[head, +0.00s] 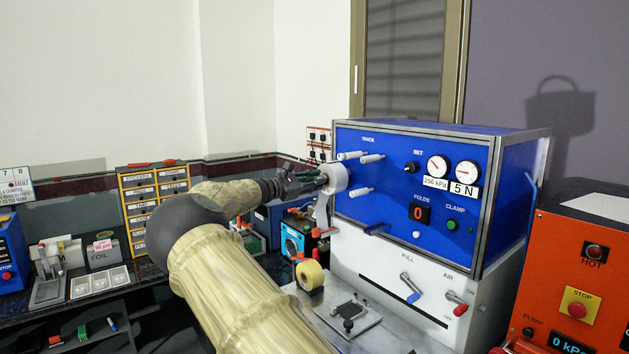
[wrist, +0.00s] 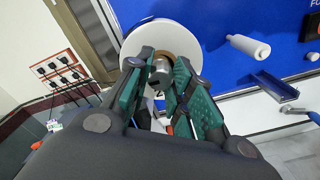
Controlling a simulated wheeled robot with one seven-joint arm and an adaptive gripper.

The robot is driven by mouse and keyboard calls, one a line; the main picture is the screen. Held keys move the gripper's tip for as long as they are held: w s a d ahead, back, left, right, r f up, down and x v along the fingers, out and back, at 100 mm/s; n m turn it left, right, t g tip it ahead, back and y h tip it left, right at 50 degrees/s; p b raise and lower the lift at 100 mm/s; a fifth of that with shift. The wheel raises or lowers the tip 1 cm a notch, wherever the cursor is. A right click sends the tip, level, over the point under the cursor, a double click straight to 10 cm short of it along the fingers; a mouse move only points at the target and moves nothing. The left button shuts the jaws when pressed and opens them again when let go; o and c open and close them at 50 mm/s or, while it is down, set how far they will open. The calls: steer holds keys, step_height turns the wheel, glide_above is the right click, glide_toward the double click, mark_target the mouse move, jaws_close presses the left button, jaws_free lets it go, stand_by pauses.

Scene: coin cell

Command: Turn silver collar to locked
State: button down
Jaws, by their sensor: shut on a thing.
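The silver collar (wrist: 160,76) is a short metal cylinder at the centre of a white roll (wrist: 140,35) with a brown core, in the wrist view. The roll (head: 337,178) hangs on the front of the blue machine (head: 390,195) in the head view. My gripper (wrist: 163,70) has its green-padded fingers on either side of the collar and is shut on it. In the head view my gripper (head: 313,181) reaches the roll's face from the left, and the collar is mostly hidden there. I cannot read any locked mark on the collar.
White pegs (head: 371,158) stick out beside the roll; another peg (wrist: 248,46) shows in the wrist view. Below are a pull lever (head: 410,287) and an air switch (head: 456,303). An orange pump unit (head: 570,275) stands at right. A yellow tape roll (head: 310,275) sits below my arm.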

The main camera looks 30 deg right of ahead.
steer(key=shift+f+n, duration=0.15)
steer(key=shift+n, duration=0.15)
steer(key=c, duration=1.2)
jaws_free()
steer(key=shift+c, duration=0.2)
steer(key=a, duration=1.2)
steer(key=shift+s, duration=0.45)
